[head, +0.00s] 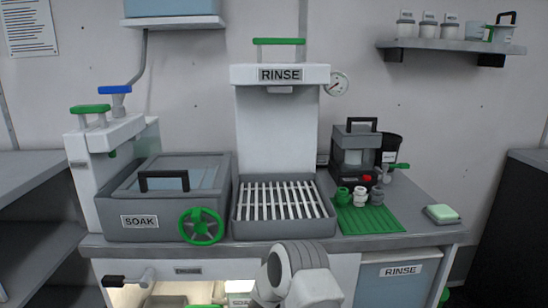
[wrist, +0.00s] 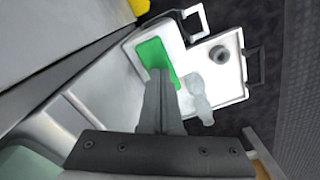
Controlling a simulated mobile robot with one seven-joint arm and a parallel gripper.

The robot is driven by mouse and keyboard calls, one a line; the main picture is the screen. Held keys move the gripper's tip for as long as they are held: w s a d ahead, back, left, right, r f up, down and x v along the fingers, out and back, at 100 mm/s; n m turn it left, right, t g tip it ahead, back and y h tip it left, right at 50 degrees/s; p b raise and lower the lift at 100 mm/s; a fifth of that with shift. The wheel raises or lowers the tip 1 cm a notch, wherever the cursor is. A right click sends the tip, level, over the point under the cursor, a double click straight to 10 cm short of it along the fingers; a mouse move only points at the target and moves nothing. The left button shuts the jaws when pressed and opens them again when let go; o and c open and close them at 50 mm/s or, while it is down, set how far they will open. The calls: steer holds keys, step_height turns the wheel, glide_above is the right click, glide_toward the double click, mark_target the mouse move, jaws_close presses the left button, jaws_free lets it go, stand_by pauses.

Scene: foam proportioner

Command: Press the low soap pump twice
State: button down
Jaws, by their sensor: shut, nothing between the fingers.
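No part in view is labelled as a soap pump. In the head view two T-shaped handles stand at the left of the SOAK station: a lower green one (head: 90,109) and a higher blue one (head: 115,90). I cannot tell whether either is the low soap pump. My gripper (wrist: 160,78) shows in the wrist view with its fingers together and nothing between them. Its tips lie in front of a white unit (wrist: 222,92) with a green patch (wrist: 153,55). The gap to it is unclear. The gripper is not visible in the head view.
The SOAK tank (head: 140,221) has a lid and a green wheel (head: 201,226). The RINSE station (head: 283,135) has a slatted tray.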

steer(key=shift+f+b, duration=0.8)
steer(key=shift+f, duration=0.85)
steer(key=shift+r+p, duration=1.25)
steer(key=shift+r, duration=0.85)
steer(key=shift+f, duration=0.1)
